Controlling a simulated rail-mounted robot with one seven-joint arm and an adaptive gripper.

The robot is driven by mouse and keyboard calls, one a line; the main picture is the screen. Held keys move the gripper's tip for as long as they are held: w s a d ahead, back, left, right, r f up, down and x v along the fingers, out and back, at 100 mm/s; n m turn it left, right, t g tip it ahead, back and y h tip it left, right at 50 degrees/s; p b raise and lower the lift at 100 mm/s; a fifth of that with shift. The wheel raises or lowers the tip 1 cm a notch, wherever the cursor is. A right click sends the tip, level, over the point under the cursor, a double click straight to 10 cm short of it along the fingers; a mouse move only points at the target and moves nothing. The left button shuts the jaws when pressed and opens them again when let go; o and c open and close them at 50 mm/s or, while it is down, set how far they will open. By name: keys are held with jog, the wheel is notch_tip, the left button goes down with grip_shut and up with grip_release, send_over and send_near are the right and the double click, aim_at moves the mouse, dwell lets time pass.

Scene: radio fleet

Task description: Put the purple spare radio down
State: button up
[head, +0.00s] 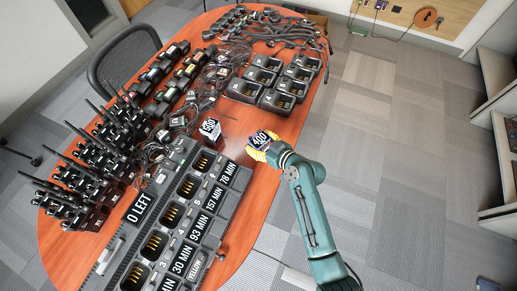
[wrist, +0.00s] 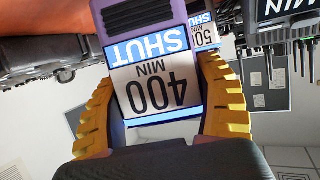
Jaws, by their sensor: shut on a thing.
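The purple spare radio (wrist: 150,18) is between the yellow fingers of my gripper (wrist: 157,75), which is shut on it. Its label reads 400 MIN and SHUT, upside down in the wrist view. In the head view my gripper (head: 262,146) is over the right part of the wooden table, with the label 400 (head: 261,139) facing up. Whether the radio touches the table top cannot be told. A second item labelled 500 (head: 211,128) stands to the left on the table; part of it shows behind the held radio in the wrist view (wrist: 204,35).
A long multi-bay charger (head: 160,215) with minute labels and empty-looking bays lies in front. Several single chargers (head: 265,80) stand behind, with cables (head: 280,30) beyond them. Several black radios (head: 95,150) stand at left. Bare table top (head: 240,150) shows around my gripper.

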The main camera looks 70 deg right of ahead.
aim_at(264, 150)
jog(key=shift+f+b, duration=0.3)
jog(key=shift+f, duration=1.3)
jog(key=shift+f+b, duration=0.3)
jog(key=o, duration=1.3)
jog(key=shift+c, duration=0.2)
jog(key=shift+r+p, duration=0.3)
jog(key=shift+p, duration=0.05)
jog(key=p+v, duration=0.1)
jog(key=v, duration=1.1)
